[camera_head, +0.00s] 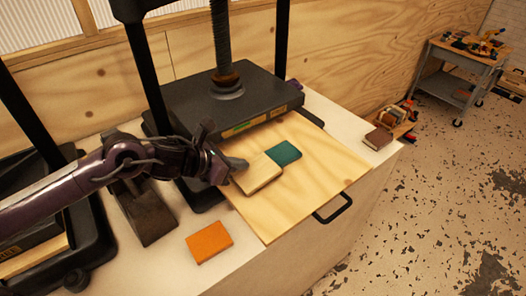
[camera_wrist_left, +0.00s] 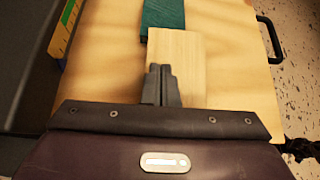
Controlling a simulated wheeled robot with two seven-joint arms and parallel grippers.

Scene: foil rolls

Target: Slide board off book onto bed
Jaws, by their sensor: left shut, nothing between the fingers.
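A small pale wooden board (camera_head: 259,176) lies at the left of the wooden bed (camera_head: 325,175) of a press. It also shows in the left wrist view (camera_wrist_left: 180,52). A teal book (camera_head: 286,153) lies beyond the board, its far part uncovered; it shows at the top of the left wrist view (camera_wrist_left: 163,18). I cannot tell how much of the book is under the board. My left gripper (camera_head: 238,164) is shut and empty, its tips at the board's near left end. The fingers (camera_wrist_left: 159,82) overlap the board's near edge in the wrist view. My right gripper is out of view.
The black press plate (camera_head: 225,95) hangs above the bed's back part, close to my left gripper. An orange book (camera_head: 209,242) and a brown book (camera_head: 378,138) lie on the bench. A black handle (camera_head: 333,209) is on the bed's front edge. The bed's right side is clear.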

